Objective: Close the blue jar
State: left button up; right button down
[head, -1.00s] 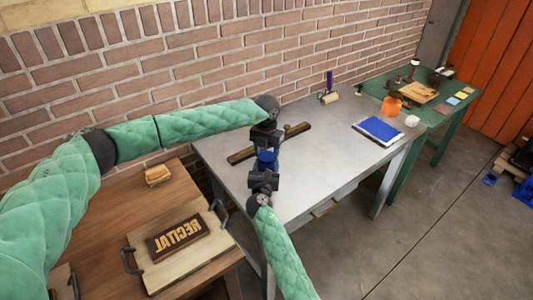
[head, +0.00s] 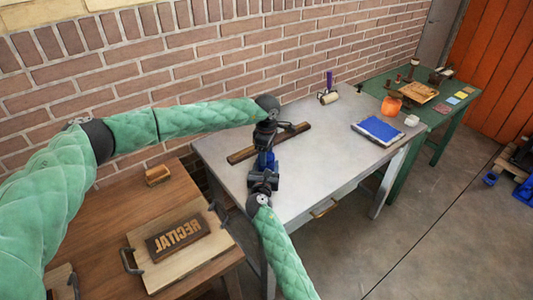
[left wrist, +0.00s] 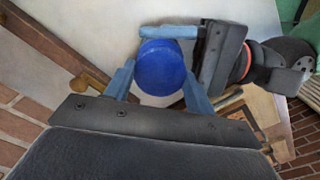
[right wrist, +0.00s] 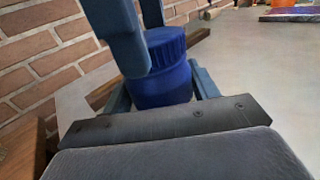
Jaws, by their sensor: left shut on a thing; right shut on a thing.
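The blue jar (right wrist: 165,88) stands upright between my two grippers, above or on the grey table. Its ribbed blue lid (left wrist: 161,67) sits on top of the jar body; whether it is fully seated I cannot tell. My left gripper (head: 265,154) points down from above and is shut on the lid, one finger on each side. My right gripper (head: 264,178) comes in from the near side and is shut on the jar body; its fingers (right wrist: 160,95) sit below the lid. In the head view the grippers hide most of the jar.
A wooden bar (head: 244,155) lies on the grey table (head: 320,170) behind the grippers. A blue pad (head: 378,129) and a purple-handled roller (head: 329,92) lie farther right. The wooden table (head: 115,220) at left holds a printing block (head: 178,239). The middle of the grey table is clear.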

pick_arm(q)
jog(key=m, duration=0.4)
jog(key=shift+a, duration=0.1)
pick_arm(e)
jog(key=shift+f, duration=0.1)
pick_arm(q)
jog(key=m, duration=0.5)
jog(key=o, duration=1.2)
jog(key=shift+c, duration=0.2)
jog(key=shift+r, duration=0.1)
notch_tip(320, 180, up, 12)
pick_arm(e)
jog(key=shift+c, duration=1.6)
grip_release()
